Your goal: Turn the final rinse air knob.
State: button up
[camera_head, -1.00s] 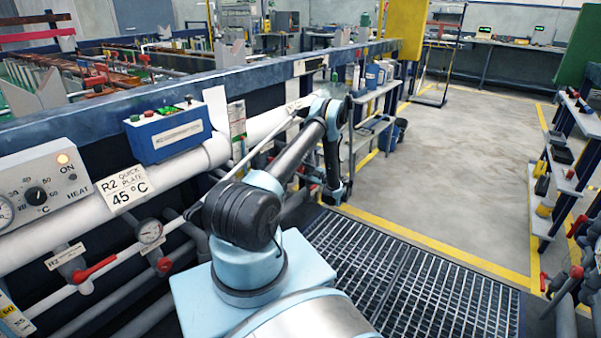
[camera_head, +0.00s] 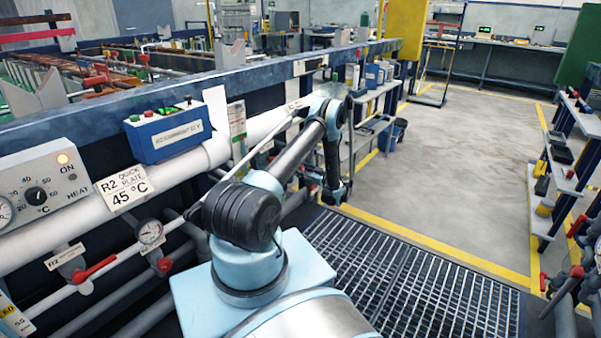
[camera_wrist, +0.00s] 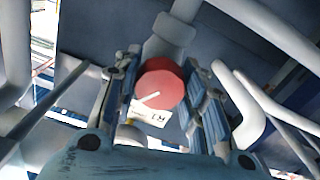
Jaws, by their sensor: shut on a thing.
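The red round knob (camera_wrist: 160,84) with a white pointer line shows in the wrist view. The line slants, running from the knob's middle toward its lower left. My gripper (camera_wrist: 161,92) is shut on the knob, with one blue-grey finger on each side of it. A small white label (camera_wrist: 150,117) lies just below the knob, partly covered, and its print is too small to read surely. In the head view my arm reaches forward and bends down beside the rack; the knob cannot be made out there.
White pipes (camera_wrist: 240,105) run close to the right of my gripper. In the head view a long white pipe (camera_head: 75,232) and a heater panel (camera_head: 42,192) line the rack on the left. The floor grating (camera_head: 420,285) on the right is clear.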

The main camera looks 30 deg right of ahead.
jog(key=shift+d+f, duration=0.1)
jog(key=o, duration=1.1)
jog(key=v, duration=1.2)
jog(key=shift+f, duration=0.1)
